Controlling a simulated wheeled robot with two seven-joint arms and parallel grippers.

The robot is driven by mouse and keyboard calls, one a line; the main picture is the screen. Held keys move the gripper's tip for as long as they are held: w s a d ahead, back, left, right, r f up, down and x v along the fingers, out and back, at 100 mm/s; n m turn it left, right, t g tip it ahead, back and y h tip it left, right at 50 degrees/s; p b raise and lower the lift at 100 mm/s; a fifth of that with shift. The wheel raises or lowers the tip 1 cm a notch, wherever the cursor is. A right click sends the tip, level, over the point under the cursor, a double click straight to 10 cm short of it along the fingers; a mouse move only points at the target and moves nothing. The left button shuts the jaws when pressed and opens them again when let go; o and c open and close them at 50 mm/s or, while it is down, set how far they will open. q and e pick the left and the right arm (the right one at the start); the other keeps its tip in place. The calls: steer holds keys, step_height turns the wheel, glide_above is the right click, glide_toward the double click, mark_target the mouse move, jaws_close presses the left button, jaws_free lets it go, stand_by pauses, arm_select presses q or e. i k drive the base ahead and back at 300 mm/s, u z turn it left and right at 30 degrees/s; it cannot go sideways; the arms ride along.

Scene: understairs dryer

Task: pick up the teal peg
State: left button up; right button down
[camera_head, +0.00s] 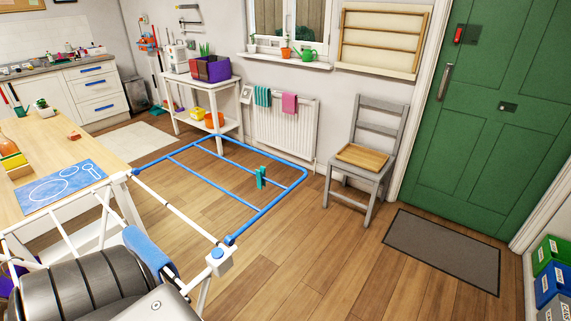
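A wooden worktop (60,138) stands at left, a grey chair (368,150) right of the rack. A radiator (283,130) is behind it. The floor between rack and doormat (443,250) is clear.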

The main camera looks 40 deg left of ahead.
mark_target(261, 183)
steer(key=i, duration=3.55)
steer(key=u, duration=3.15)
